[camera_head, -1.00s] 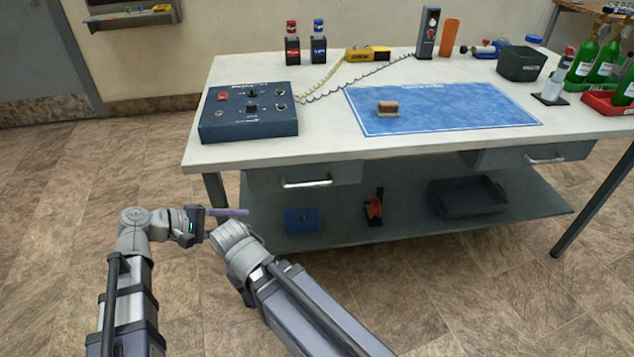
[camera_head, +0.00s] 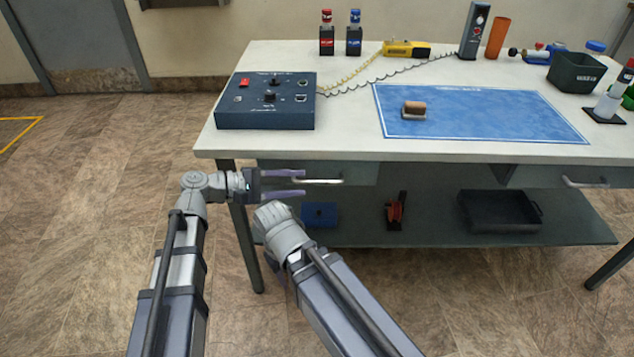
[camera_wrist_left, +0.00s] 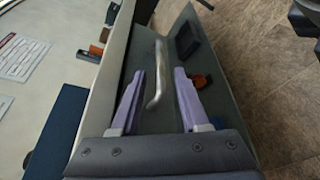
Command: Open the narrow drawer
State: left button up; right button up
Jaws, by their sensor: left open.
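The left drawer (camera_head: 362,173) sits under the tabletop at its left end and looks shut. Its pale bar handle (camera_head: 328,181) also shows in the left wrist view (camera_wrist_left: 159,85). A second drawer (camera_head: 535,175) with its own handle (camera_head: 585,183) is under the right part of the table. I cannot tell for sure which drawer is the narrow one. My left gripper (camera_head: 303,182) is open at the left drawer's handle. In the left wrist view, the handle lies between its two purple fingers (camera_wrist_left: 160,75), with gaps visible.
The table (camera_head: 345,148) carries a blue control box (camera_head: 265,102) and a blue mat (camera_head: 480,112). The lower shelf (camera_head: 430,232) holds a black tray (camera_head: 500,212) and a small blue box (camera_head: 320,214). My right forearm is just below the left gripper.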

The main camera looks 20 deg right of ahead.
aim_at(308, 182)
pick_arm(q)
jog(key=b+x, duration=0.1)
jog(key=x, duration=0.5)
jog(key=shift+a, duration=0.1)
grip_shut()
dwell(1.3)
